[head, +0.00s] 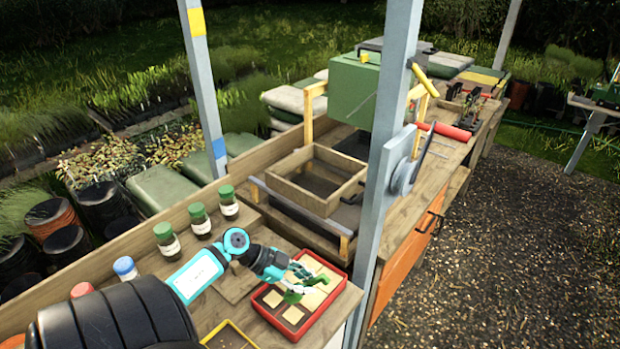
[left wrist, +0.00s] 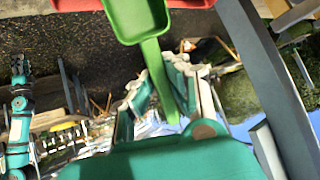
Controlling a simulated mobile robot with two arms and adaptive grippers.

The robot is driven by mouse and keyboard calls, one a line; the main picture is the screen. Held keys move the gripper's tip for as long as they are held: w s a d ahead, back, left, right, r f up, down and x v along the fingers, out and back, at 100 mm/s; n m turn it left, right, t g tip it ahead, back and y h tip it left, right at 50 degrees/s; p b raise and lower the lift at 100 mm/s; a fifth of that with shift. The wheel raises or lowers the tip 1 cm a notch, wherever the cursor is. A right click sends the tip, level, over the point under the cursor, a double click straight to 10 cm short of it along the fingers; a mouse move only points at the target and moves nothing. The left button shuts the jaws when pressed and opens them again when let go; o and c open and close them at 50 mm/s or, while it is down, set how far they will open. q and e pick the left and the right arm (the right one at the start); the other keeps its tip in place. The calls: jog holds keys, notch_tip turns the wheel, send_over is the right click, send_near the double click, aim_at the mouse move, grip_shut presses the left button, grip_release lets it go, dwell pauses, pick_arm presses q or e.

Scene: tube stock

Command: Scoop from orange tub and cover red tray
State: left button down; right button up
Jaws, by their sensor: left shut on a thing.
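My left gripper (head: 298,277) is shut on a green scoop (head: 293,297) over the red tray (head: 319,322). The red tray holds several pale square cells in dark surrounds and stands near the bench's front edge. In the left wrist view the scoop (left wrist: 138,18) points away, its handle between the fingers. I see no material in the part of its bowl that shows. A red edge, apparently the tray's, shows at the top of that view. An arm that looks like my right one is at left there, its gripper (left wrist: 19,68) small. I cannot make out an orange tub.
A grey post (head: 393,120) stands just right of the tray. A yellow-rimmed tray (head: 240,329) is at the bottom. Green-lidded jars (head: 167,240) line the back board. A wooden sieve frame (head: 317,203) sits behind. An orange panel (head: 418,235) is on the bench front.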

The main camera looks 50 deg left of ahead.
pick_arm(q)
jog(key=shift+s+d, duration=0.15)
jog(key=shift+s, duration=0.95)
jog(key=shift+w, duration=0.1)
jog(key=shift+w+a, duration=0.2)
jog(key=shift+w, duration=1.3)
jog(key=w, duration=0.1)
jog(key=w+b, duration=0.1)
jog(key=w, duration=0.3)
jog(key=shift+w+a+b, duration=0.15)
jog(key=shift+a+b, duration=0.15)
jog(key=shift+b, duration=0.05)
notch_tip(320, 180, up, 5)
jog(key=g+y, duration=0.2)
jog(key=y, duration=0.1)
jog(key=m+g+y+p, duration=0.1)
jog(key=g+y, duration=0.1)
jog(key=y, duration=0.2)
jog(key=shift+p, duration=0.3)
